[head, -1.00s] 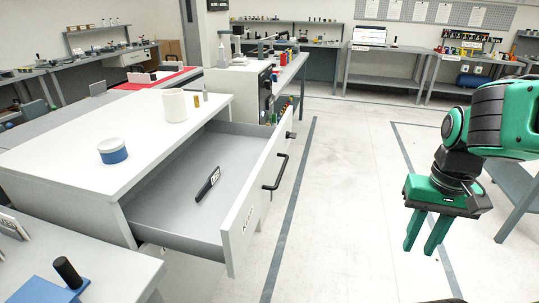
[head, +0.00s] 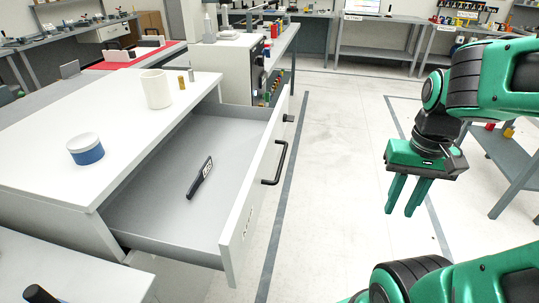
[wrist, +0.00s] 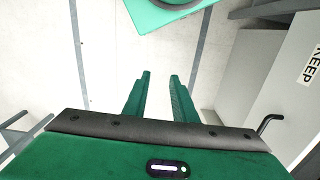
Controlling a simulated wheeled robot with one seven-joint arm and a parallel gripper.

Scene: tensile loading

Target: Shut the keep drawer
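The keep drawer (head: 252,206) is pulled well out of the white cabinet, with a black bar handle (head: 281,163) on its front. A small dark labelled item (head: 200,178) lies on the drawer floor. In the wrist view the drawer front (wrist: 298,85) shows at the right with the label KEEP, and its handle (wrist: 268,122) at the lower right. My gripper (head: 401,212) hangs fingers down to the right of the drawer, clear of the handle. Its fingers (wrist: 160,77) are apart with nothing between them.
On the cabinet top (head: 110,115) stand a blue jar with a white lid (head: 85,149), a white cup (head: 156,89) and a small brass piece (head: 182,82). Open floor (head: 335,150) lies between the drawer and my arm. A grey bench (head: 505,170) stands at the right.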

